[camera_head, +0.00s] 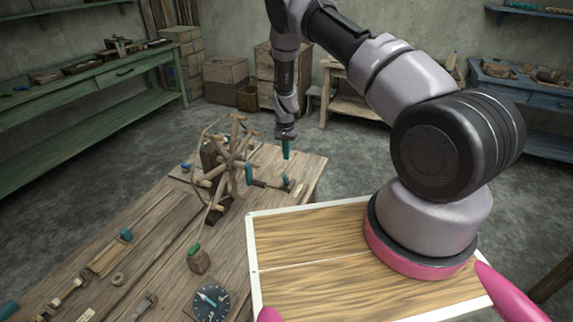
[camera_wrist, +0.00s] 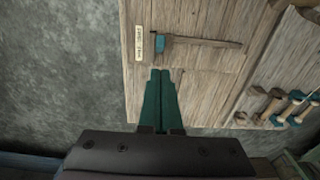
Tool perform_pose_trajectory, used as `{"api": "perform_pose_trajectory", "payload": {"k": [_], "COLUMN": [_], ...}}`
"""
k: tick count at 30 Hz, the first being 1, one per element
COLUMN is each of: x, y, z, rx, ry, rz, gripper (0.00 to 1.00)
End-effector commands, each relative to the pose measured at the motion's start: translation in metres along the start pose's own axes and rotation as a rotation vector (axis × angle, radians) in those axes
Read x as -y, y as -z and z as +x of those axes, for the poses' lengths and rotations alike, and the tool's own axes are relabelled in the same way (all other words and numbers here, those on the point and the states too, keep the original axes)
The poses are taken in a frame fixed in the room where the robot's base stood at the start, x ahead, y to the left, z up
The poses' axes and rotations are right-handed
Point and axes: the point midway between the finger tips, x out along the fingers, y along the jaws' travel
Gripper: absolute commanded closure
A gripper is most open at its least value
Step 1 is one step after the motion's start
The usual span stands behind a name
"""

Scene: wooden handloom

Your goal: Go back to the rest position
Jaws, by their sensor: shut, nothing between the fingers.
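My gripper (camera_head: 286,149) hangs from my arm over the far right end of the wooden table (camera_head: 160,232). Its teal fingers point down, and they are closed together with nothing between them. In the wrist view my gripper (camera_wrist: 159,75) shows the two fingers side by side, near a teal-headed mallet (camera_wrist: 200,43) that lies on the wood. The mallet also shows in the head view (camera_head: 268,183), just below and left of the fingers. The fingers look apart from it.
A wooden spinning wheel (camera_head: 228,160) stands left of my gripper. A green workbench (camera_head: 85,95) stands at the left, a blue one (camera_head: 535,95) at the right. Grey floor lies beyond the table.

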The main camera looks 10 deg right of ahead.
Motion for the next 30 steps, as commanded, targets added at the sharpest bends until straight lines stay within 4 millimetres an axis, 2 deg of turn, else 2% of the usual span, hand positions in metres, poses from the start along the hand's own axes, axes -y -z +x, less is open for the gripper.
{"api": "perform_pose_trajectory", "payload": {"k": [7,11,18,20,24,30], "x": [0.001,0.004,-0.004,-0.009,-0.025,-0.055], "y": [0.002,0.009,0.015,0.015,0.007,-0.013], "z": [-0.031,-0.074,-0.196,-0.225,-0.291,-0.377], "rx": [-0.003,-0.008,-0.027,-0.033,-0.051,-0.085], "ry": [0.009,0.043,0.137,0.159,0.211,0.279], "rz": [0.001,0.008,0.007,0.004,-0.005,-0.027], "gripper": [1.0,1.0,1.0,1.0,1.0,1.0]}}
